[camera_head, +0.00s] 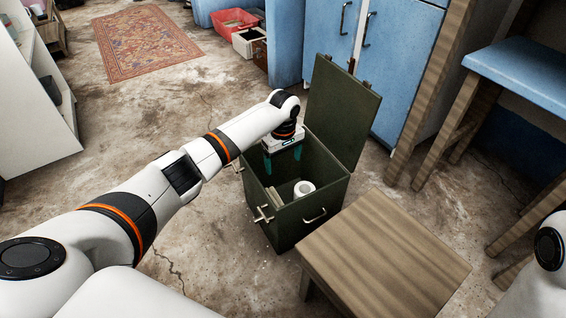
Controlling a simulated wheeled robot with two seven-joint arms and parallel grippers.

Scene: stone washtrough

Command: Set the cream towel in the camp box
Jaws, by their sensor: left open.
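The camp box (322,215) is a dark green box on the floor with its lid (342,112) standing open at the back. My left gripper (283,160) points down into the box's left part, its teal fingers apart with nothing seen between them. Inside lie a white ring-shaped roll (304,189) and, at the front left, a flat cream item (275,197) that may be the cream towel; it is too small to be sure. The gripper is above and behind the cream item and apart from it. My right gripper is out of view.
A wooden stool or small table (385,255) stands close to the box's front right. A red crate (234,22) and a rug (143,43) lie farther back. Floor left of the box is clear.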

